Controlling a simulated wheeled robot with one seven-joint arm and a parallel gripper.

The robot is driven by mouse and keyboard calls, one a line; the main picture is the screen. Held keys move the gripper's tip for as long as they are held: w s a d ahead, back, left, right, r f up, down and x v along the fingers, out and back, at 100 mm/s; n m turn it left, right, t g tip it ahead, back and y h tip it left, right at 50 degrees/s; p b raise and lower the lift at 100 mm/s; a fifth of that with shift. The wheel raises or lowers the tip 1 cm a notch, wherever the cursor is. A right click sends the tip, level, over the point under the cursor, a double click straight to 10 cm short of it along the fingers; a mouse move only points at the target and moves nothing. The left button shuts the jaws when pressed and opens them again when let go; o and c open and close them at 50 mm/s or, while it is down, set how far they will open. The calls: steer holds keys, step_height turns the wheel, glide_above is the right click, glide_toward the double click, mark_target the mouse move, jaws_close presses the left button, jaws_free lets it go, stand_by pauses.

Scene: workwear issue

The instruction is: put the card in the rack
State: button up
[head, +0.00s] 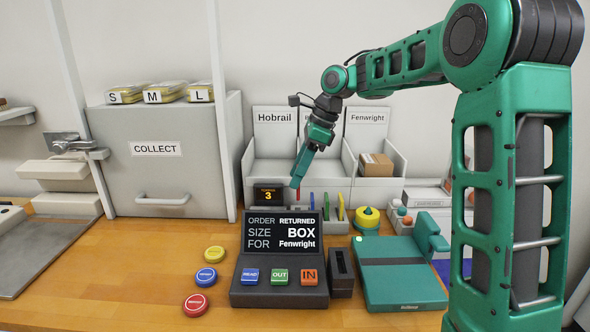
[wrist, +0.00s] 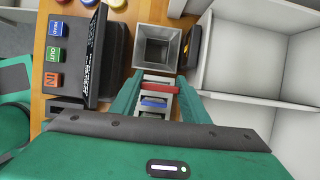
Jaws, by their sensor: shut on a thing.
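My gripper (head: 296,184) points down behind the order terminal and is shut on a red card (wrist: 162,87). Its two fingers (wrist: 158,95) stand either side of the card in the wrist view. The grey card rack (head: 334,227) stands just behind the terminal, with blue, green and yellow cards upright in it. The red card is at the rack's left end, and a blue card (wrist: 154,102) shows close to it in the wrist view. The terminal screen hides the red card's lower end, so I cannot tell whether it is in a slot.
The terminal (head: 280,262) reads "RETURNED, BOX, Fenwright". A small display (head: 269,195) showing 3 stands left of the rack. A black slotted block (head: 341,272) and a teal machine (head: 400,275) are at right. Labelled bins behind hold a cardboard box (head: 375,164). Round buttons (head: 206,276) lie left.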

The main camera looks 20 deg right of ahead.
steer(key=shift+f, duration=2.25)
steer(key=shift+s+a+f, duration=0.1)
steer(key=shift+f, duration=1.75)
stand_by(0.6)
stand_by(0.3)
steer(key=o, duration=1.1)
steer(key=shift+r, duration=4.55)
